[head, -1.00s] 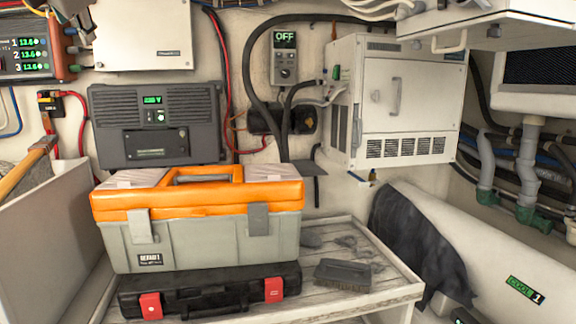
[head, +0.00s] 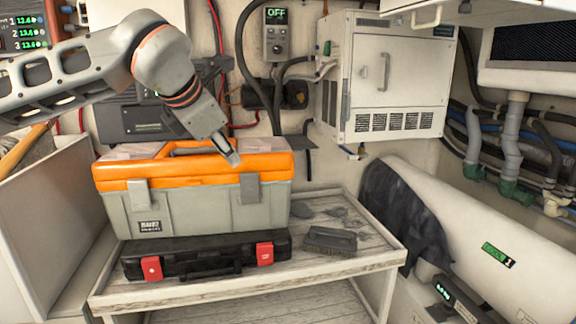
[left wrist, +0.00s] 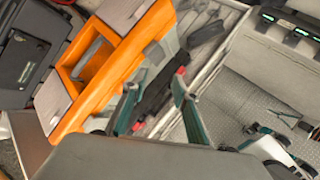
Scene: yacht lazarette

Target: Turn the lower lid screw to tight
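I cannot make out a lid screw in either view. My left gripper (head: 233,157) reaches in from the left, pointing down and right, over the orange lid of a grey toolbox (head: 200,212). In the left wrist view the two fingers of my left gripper (left wrist: 155,90) stand apart with nothing held between them. The toolbox's orange lid (left wrist: 112,72) lies to their left there. A white cabinet with a handled door (head: 385,75) hangs on the back wall. A control box showing OFF (head: 277,36) is left of it. My right gripper is not in view.
A dark grey unit (head: 130,120) stands behind my left arm. Cables and pipes line the right wall.

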